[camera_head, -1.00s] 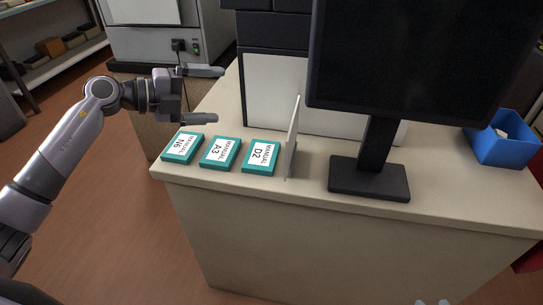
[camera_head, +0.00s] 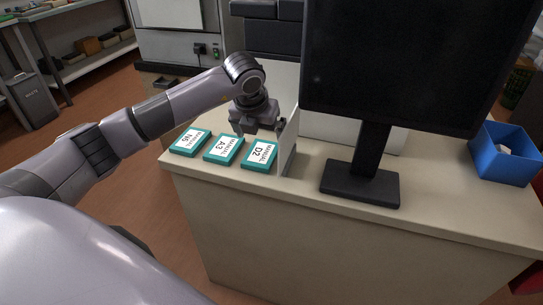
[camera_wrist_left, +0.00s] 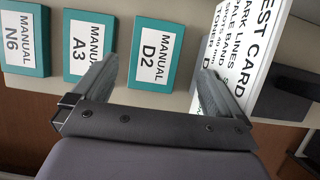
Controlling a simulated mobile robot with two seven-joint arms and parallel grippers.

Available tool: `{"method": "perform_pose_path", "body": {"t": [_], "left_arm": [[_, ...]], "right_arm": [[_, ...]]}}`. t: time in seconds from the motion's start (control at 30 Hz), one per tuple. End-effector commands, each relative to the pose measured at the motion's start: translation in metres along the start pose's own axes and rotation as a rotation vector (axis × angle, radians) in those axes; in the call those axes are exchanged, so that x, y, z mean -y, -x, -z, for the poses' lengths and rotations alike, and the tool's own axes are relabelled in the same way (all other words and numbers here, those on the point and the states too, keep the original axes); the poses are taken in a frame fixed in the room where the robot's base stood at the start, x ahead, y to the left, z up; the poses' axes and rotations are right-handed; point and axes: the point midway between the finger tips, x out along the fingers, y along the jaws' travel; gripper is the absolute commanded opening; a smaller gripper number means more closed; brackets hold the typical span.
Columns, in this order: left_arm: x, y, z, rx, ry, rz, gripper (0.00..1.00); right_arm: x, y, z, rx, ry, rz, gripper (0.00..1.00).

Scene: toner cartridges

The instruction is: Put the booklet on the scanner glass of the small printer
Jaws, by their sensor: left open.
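Three teal booklets with white labels lie in a row near the table's left front: manual N6 (camera_head: 190,141), manual A3 (camera_head: 222,149) and manual D2 (camera_head: 259,154). They also show in the left wrist view as N6 (camera_wrist_left: 22,38), A3 (camera_wrist_left: 84,45) and D2 (camera_wrist_left: 152,50). My left gripper (camera_head: 259,129) is open and empty above and just behind D2. In the left wrist view its two fingers (camera_wrist_left: 158,66) straddle D2. I cannot make out a small printer or its scanner glass for sure. My right gripper is not in view.
An upright white test card (camera_head: 288,140) stands just right of D2, close to my left gripper's right finger. A monitor (camera_head: 361,182) stands right of it. A blue bin (camera_head: 503,157) is at the far right. Dark and white equipment (camera_head: 270,38) stands behind.

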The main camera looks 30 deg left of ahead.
Motion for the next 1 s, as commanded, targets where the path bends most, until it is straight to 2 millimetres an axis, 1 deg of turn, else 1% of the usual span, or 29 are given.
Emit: {"method": "perform_pose_path", "body": {"t": [0.23, 0.4, 0.5, 0.6, 1.0], "left_arm": [[-0.002, -0.030, 0.002, -0.005, 0.001, 0.001, 1.00], [-0.004, -0.056, 0.003, -0.005, 0.001, 0.004, 1.00], [-0.004, -0.064, 0.002, -0.003, -0.001, 0.003, 1.00], [-0.004, -0.067, 0.002, -0.002, -0.001, 0.003, 1.00], [-0.004, -0.068, 0.003, -0.002, -0.001, 0.004, 1.00]], "right_arm": [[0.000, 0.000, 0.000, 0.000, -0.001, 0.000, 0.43], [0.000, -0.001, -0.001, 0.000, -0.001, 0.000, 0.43], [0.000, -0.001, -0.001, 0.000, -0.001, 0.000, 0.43], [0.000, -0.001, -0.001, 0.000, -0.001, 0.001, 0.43], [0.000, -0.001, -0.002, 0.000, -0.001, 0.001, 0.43]]}}
